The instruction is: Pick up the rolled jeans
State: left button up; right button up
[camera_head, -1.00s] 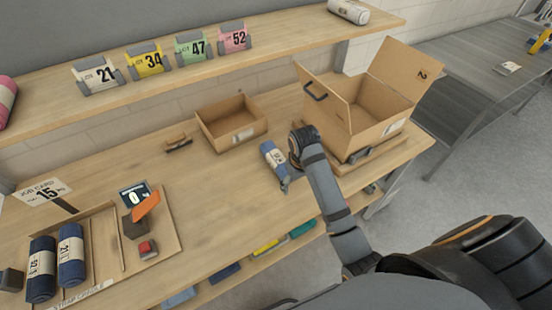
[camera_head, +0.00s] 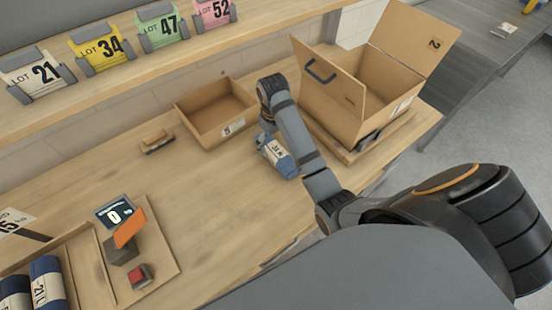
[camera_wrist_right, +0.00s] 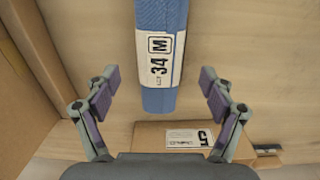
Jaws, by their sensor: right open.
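A blue rolled pair of jeans (camera_head: 279,158) with a white label lies on the wooden bench in the head view, in front of the small open carton. In the right wrist view the roll (camera_wrist_right: 157,20) points up the picture, and its label reads 34 M. My right gripper (camera_head: 266,128) is at the far end of the roll, partly hidden by my own wrist. In the wrist view the right gripper's fingers (camera_wrist_right: 160,80) are open, one on each side of the roll's near end, with gaps on both sides. My left gripper is out of view.
A large open box (camera_head: 345,105) stands right of my right arm. A small open carton (camera_head: 217,112) is behind the roll. More rolled jeans (camera_head: 47,280) lie in a tray at lower left, near a display (camera_head: 115,212) and red button (camera_head: 138,274). The bench's middle is clear.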

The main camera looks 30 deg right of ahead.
aim_at(275, 149)
jog(key=shift+w+f, duration=0.25)
jog(key=shift+f, duration=0.6)
notch_tip(275, 149, down, 2)
jog(key=b, duration=0.3)
jog(key=shift+f, duration=0.1)
jog(key=shift+w+f, duration=0.15)
jog(key=shift+f, duration=0.95)
jog(key=shift+c, duration=0.4)
jog(key=c, duration=1.4)
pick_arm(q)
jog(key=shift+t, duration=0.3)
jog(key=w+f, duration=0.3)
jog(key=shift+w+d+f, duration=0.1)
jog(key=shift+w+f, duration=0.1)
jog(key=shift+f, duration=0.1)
pick_arm(e)
jog(key=shift+c, duration=0.4)
jog(key=shift+r, duration=0.1)
